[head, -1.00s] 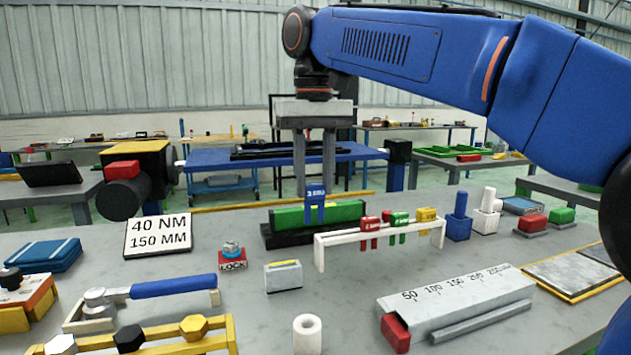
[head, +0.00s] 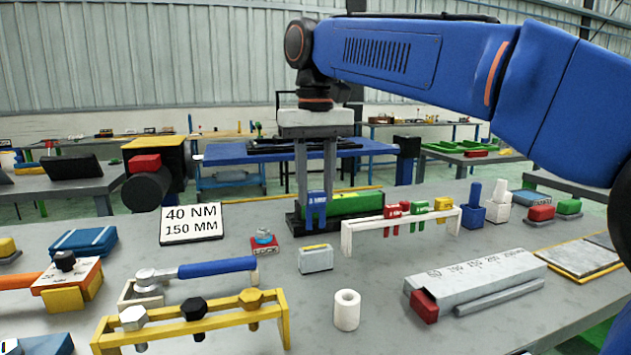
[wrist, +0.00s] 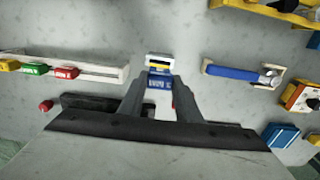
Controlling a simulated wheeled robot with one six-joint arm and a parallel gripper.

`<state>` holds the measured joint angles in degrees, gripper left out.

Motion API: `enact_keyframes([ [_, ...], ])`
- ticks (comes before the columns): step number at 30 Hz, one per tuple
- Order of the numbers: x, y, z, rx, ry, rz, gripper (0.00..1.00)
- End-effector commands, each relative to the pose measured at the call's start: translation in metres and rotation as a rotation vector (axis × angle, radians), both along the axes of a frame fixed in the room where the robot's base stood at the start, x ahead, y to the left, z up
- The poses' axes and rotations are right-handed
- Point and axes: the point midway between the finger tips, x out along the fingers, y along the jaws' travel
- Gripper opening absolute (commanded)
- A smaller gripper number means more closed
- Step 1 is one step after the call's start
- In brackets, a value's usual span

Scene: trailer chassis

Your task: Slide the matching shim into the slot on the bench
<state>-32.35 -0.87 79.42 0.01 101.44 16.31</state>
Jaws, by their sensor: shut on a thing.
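My gripper (head: 316,190) points down and is shut on a blue shim (head: 316,212), a forked tab with small unreadable lettering. The grey slot block (head: 316,262) with a yellow strip on top stands on the bench in front of the shim in the head view. The shim looks raised and apart from it. In the wrist view the shim (wrist: 159,83) hangs between the fingers, just below the slot block (wrist: 159,66) in the picture. The slot opening is too small to read clearly. Red, green and yellow shims (head: 443,205) hang on a white rack (head: 347,239) to the right.
A green bar on a black base (head: 357,203) lies behind the shim. A red LOCK piece (head: 265,243), a white roll (head: 347,310), a yellow bolt rack (head: 240,310), a blue-handled wrench (head: 215,268) and a long grey gauge block (head: 480,272) surround the slot block.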

Motion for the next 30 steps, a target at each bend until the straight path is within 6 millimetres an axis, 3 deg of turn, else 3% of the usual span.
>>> enact_keyframes([
  [15, 0.0, 0.0, -0.037, 0.0, 0.0, 0.0, 0.08],
  [30, 0.0, 0.0, -0.042, 0.0, 0.0, 0.0, 0.08],
])
